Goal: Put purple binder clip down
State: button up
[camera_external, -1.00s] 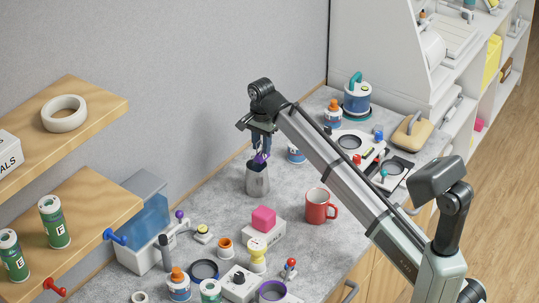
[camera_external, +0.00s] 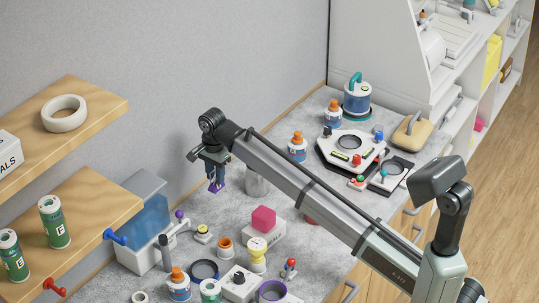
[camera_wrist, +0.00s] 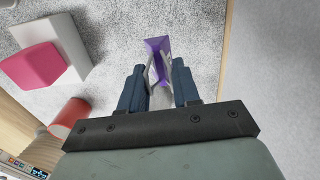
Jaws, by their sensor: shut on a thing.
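The purple binder clip (camera_external: 216,187) hangs below my gripper (camera_external: 214,176) in the external view. In the wrist view the purple binder clip (camera_wrist: 157,47) shows beyond the fingertips, with its pale wire handles between the two dark blue fingers. My gripper (camera_wrist: 160,82) is shut on it there. In the external view the clip is over bare grey countertop (camera_external: 205,209), left of the metal cup (camera_external: 256,184). I cannot tell whether the clip touches the surface. My arm partly hides the metal cup.
A pink block (camera_external: 263,218) on a white box (camera_external: 265,235) stands to the right. My arm mostly hides the red mug (camera_external: 311,220). A yellow-topped button (camera_external: 202,233) and a blue-sided bin (camera_external: 149,222) stand nearer. The wall (camera_external: 190,90) is close behind.

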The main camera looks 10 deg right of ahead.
notch_tip(320, 180, down, 10)
jog(key=shift+r, duration=0.1)
dwell(0.4)
jog(key=shift+f, duration=0.2)
jog(key=o, duration=1)
jog(key=shift+o, duration=0.2)
jog(key=shift+r, duration=0.1)
notch_tip(320, 180, up, 12)
jog(key=shift+r, duration=0.1)
